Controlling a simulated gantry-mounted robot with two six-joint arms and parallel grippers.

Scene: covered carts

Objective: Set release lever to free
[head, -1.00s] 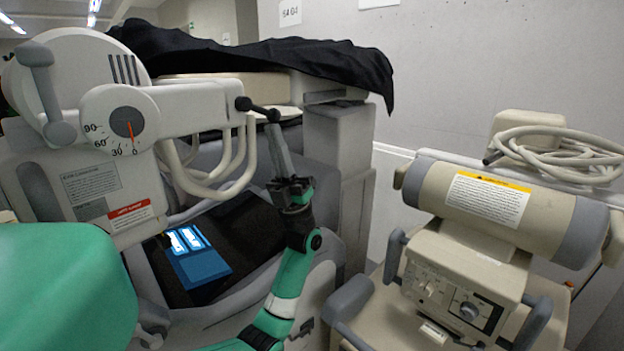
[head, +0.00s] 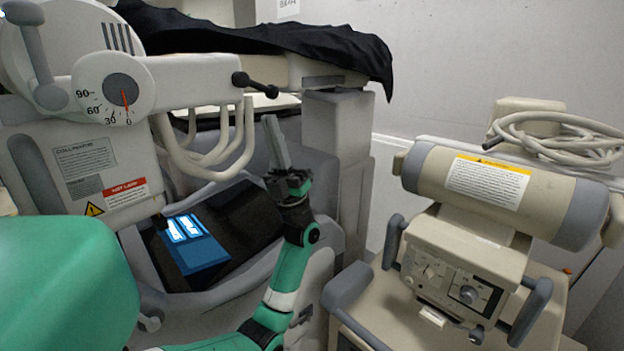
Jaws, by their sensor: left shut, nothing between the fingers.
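A black lever with rounded knobs at its ends (head: 256,85), which looks like the release lever, sits at the right end of the machine's pale horizontal arm (head: 190,80). It slopes down a little to the right. I see no readable free marking beside it. My left gripper (head: 271,122) points up below the lever's right end. Its grey fingers are shut and empty, with a visible gap below the lever. My right gripper is not in view.
An angle dial (head: 123,92) with a red pointer near 0 is at the left. Pale looped cables (head: 215,160) hang left of the gripper. A black cover (head: 270,42) drapes behind. A second beige cart (head: 470,250) stands at the right.

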